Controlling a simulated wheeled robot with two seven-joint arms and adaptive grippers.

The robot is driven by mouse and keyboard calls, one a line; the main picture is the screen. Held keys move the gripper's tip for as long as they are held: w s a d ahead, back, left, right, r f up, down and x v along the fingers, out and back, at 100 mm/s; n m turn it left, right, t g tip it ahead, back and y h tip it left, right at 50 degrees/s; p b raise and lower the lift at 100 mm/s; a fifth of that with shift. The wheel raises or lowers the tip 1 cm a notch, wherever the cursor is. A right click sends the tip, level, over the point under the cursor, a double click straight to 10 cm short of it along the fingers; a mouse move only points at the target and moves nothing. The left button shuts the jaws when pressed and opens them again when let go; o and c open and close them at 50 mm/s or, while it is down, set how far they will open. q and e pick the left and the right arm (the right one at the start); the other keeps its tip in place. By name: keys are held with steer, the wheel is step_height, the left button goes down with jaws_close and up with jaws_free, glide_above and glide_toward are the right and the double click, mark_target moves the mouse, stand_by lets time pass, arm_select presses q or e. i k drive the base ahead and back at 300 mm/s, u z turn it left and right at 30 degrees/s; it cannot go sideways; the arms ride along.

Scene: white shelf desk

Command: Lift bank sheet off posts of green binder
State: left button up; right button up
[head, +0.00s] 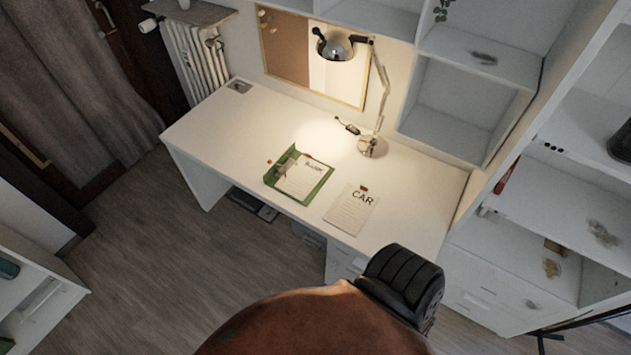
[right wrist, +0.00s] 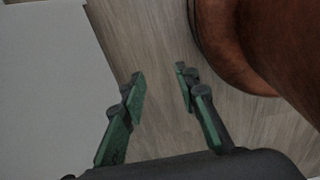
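The green binder (head: 323,186) lies open on the white desk, left of the desk's middle front edge. The bank sheet (head: 301,180), a white page with a dark heading too small to read surely, lies inside it. The posts are too small to make out. A second sheet headed CAR (head: 351,211) lies flat on the desk to the right of the binder. My right gripper (right wrist: 160,80) is open and empty in the right wrist view, above the floor beside a pale surface. My left gripper is not in view.
A desk lamp (head: 337,48) stands behind the papers and lights the desk (head: 226,126). Shelves (head: 464,105) rise at the back right. The left part of the desk is mostly clear.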

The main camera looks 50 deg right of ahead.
mark_target(301, 179)
steer(key=z, duration=1.5)
